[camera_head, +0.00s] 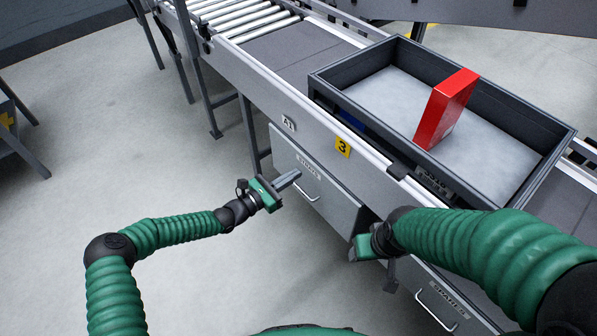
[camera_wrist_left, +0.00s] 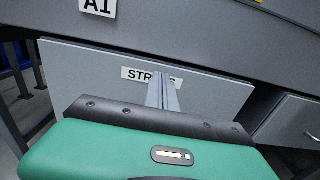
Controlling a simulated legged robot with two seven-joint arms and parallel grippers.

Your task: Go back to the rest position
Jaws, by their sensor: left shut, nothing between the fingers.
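My left gripper (camera_head: 287,180) is shut and empty, in front of a grey drawer with a handle under the conveyor. In the left wrist view its fingers (camera_wrist_left: 163,95) are together and cover part of the drawer label. The drawer front (camera_head: 335,196) stands out from the frame, so the drawer looks pulled open; the wrist view shows the drawer front (camera_wrist_left: 85,72) too. My right gripper (camera_head: 370,245) is at the lower middle, near the lower drawers; its fingers are mostly hidden, so I cannot tell whether it is open.
A dark tray (camera_head: 440,62) on the conveyor holds a tilted red box (camera_head: 446,108). Rollers (camera_head: 245,15) lie at the back left. A drawer with a handle (camera_head: 436,310) is at the lower right. The floor (camera_head: 110,130) at left is clear.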

